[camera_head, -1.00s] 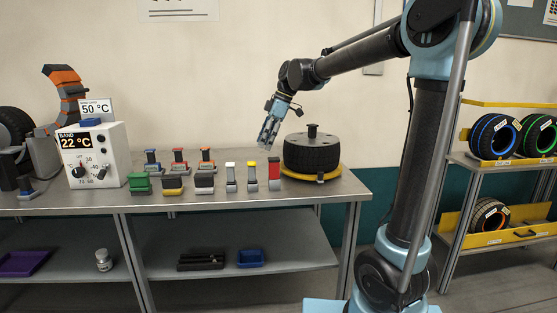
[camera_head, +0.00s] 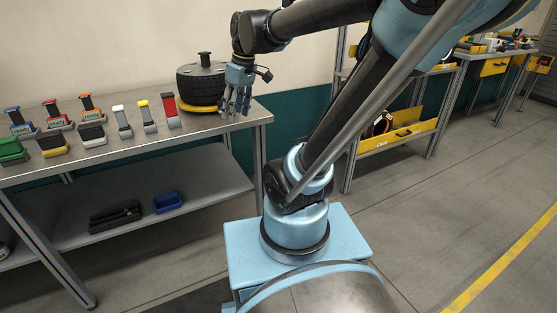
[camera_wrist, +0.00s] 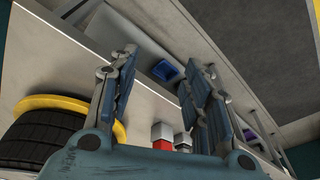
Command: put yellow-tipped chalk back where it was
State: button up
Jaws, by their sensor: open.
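The yellow-tipped chalk (camera_head: 147,117) appears to be the narrow grey piece with a yellow top. It stands on the bench between a similar white-topped piece (camera_head: 122,122) and a taller red-topped piece (camera_head: 171,110). My gripper (camera_head: 233,108) is open and empty at the right end of the bench, beside the tyre and apart from the chalk. In the wrist view its two fingers (camera_wrist: 162,65) are spread with nothing between them. Small red and pale blocks (camera_wrist: 183,141) show low between the fingers there; I cannot pick out the yellow tip.
A black tyre (camera_head: 201,82) lies on a yellow ring near my gripper. Several coloured clamp-like pieces (camera_head: 91,132) stand left on the bench (camera_head: 205,127). The floor at right is clear.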

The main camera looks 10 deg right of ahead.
jog(key=s+d+f+m+h, duration=0.2)
jog(key=s+d+f+m, duration=0.6)
jog(key=s+d+f, duration=0.3)
notch_tip(320, 180, down, 2)
jog(key=shift+s+f+m+t, duration=0.2)
jog(key=shift+s+m+t, duration=0.1)
jog(key=shift+s+t, duration=0.1)
